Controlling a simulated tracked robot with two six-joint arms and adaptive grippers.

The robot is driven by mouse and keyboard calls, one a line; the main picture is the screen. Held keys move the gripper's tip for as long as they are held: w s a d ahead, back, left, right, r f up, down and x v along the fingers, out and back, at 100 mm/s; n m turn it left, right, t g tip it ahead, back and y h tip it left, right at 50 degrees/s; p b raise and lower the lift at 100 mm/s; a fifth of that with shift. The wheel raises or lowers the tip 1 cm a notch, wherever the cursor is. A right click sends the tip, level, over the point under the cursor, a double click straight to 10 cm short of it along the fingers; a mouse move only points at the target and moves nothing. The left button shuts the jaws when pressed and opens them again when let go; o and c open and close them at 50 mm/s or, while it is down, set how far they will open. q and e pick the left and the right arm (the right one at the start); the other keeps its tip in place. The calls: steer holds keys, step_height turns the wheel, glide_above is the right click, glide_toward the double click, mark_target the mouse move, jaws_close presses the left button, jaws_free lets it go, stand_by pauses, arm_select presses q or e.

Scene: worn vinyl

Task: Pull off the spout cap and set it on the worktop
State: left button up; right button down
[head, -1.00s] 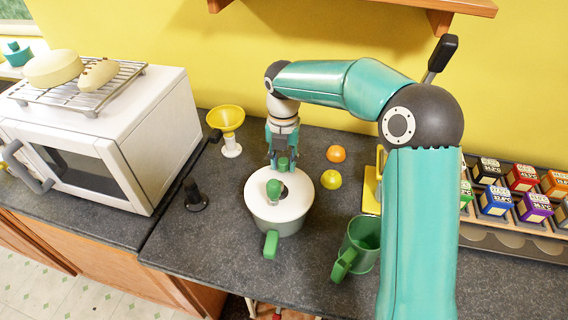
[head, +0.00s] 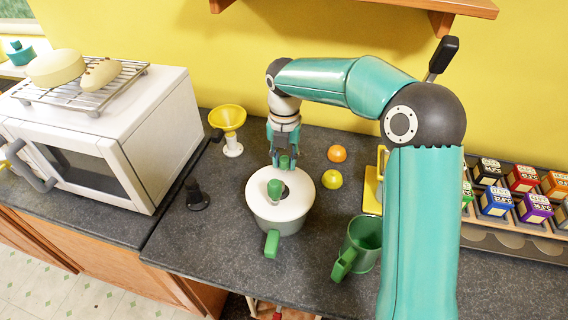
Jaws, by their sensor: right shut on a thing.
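A white pot (head: 279,213) with a pale lid stands on the dark worktop (head: 225,260). Its green lid knob (head: 274,188) is upright near the middle, and a green handle (head: 271,244) points to the front. The green spout cap (head: 284,162) is at the pot's back edge. My right gripper (head: 284,156) comes down from behind and is shut on the spout cap. The spout itself is hidden, and I cannot tell whether the cap is still touching it. My left gripper is not in view.
A green mug (head: 360,245), orange ball (head: 337,153) and yellow ball (head: 332,179) are to the right. A yellow funnel (head: 228,119), black stand (head: 196,196) and white microwave (head: 120,135) are to the left. The worktop in front of the pot is mostly clear.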

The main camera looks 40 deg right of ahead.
steer(key=shift+r+p, duration=0.75)
steer(key=shift+r, duration=1.6)
steer(key=shift+s, duration=0.1)
